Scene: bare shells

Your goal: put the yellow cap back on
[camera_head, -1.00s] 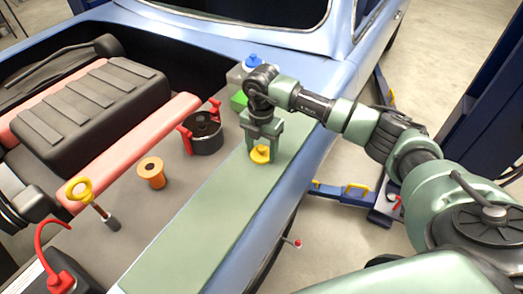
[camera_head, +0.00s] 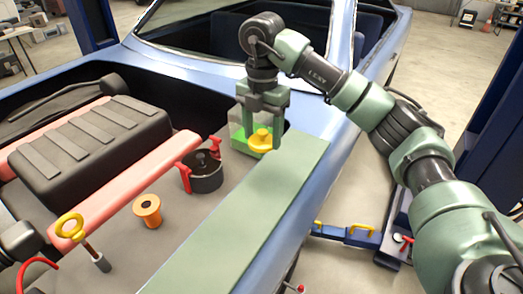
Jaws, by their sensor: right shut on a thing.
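My right gripper (camera_head: 265,143) is shut on the yellow cap (camera_head: 259,146) and holds it, apparently clear above the far end of the green mat. The cap is round with a smaller knob on top between the fingers. My left gripper is not in view.
A green-based tank (camera_head: 239,141) is partly hidden behind the gripper. A black pot with red clamps (camera_head: 206,180) stands between gripper and neck. The green mat (camera_head: 240,215) is bare along the fender.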

